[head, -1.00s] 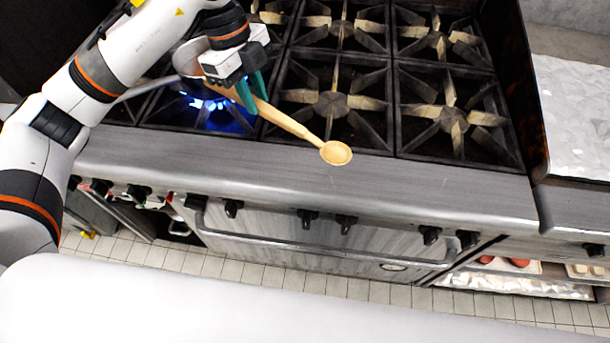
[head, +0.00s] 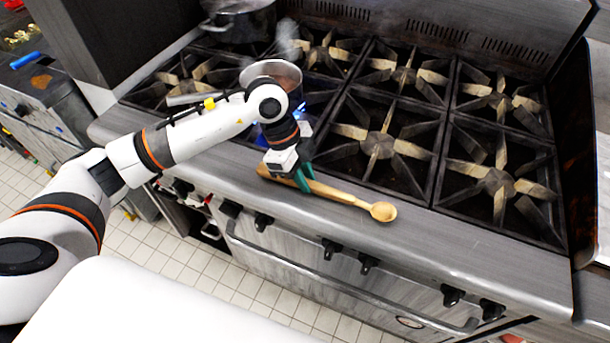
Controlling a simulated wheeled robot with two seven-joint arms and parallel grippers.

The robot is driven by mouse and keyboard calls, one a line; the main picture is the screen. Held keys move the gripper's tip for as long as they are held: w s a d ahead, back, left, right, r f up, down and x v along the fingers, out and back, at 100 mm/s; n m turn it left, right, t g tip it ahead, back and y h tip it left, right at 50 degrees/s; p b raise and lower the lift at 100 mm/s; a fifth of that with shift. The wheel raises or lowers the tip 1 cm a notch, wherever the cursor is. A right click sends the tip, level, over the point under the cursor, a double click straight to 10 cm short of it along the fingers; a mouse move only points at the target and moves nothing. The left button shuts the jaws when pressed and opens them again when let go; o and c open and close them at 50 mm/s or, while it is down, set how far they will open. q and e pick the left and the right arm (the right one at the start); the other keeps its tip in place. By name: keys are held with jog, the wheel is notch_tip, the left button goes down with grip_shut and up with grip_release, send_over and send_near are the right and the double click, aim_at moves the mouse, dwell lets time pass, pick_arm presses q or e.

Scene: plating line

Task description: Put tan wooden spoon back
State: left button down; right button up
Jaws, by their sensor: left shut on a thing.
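The tan wooden spoon (head: 340,195) is at the front ledge of the stove in the head view, its bowl end pointing right. My left gripper (head: 302,181) is shut on its handle, with the green fingers around it. The handle's end shows to the left of the fingers. I cannot tell whether the spoon touches the ledge or is slightly above it. My right gripper is not in view.
A pan (head: 272,72) with brown contents sits over a lit blue flame behind my left arm, with steam rising. A larger pot (head: 240,22) stands at the back left. The front ledge (head: 470,243) is clear to the right, and the right burners (head: 498,182) are empty.

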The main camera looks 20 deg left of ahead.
pick_arm(q)
jog(key=shift+f, duration=0.3)
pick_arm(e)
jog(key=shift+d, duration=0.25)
pick_arm(q)
jog(key=shift+f, duration=0.1)
jog(key=shift+f, duration=0.15)
jog(key=c, duration=1.3)
grip_release()
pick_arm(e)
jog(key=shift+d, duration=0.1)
